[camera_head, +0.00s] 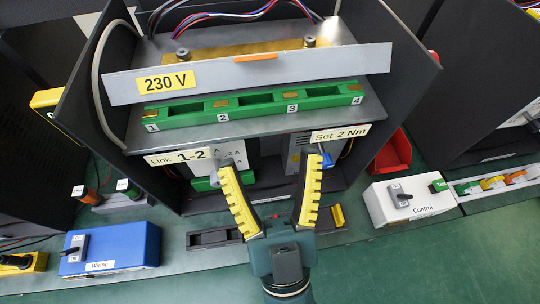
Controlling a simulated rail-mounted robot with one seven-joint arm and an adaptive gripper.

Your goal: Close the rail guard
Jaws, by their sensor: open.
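The likely rail guard is a long light-grey panel (330,65) with a yellow "230 V" label at its left and an orange strip (255,57) on its top edge. It stands slightly tilted across the cabinet, above and behind the green terminal rail (255,107). The rail's numbered slots are uncovered; its hinge cannot be made out. My gripper (272,180) is open and empty, pointing up the picture with its yellow-toothed fingers wide apart. It is in front of the cabinet, below the rail in the picture, apart from the panel.
Dark cabinet walls (383,90) flank the panel on both sides. The "Link 1-2" (190,156) and "Set 2 Nm" (341,133) tags are close to my fingertips. A blue switch box (110,248) is at left, a white "Control" box (410,200) at right. Bench front right is clear.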

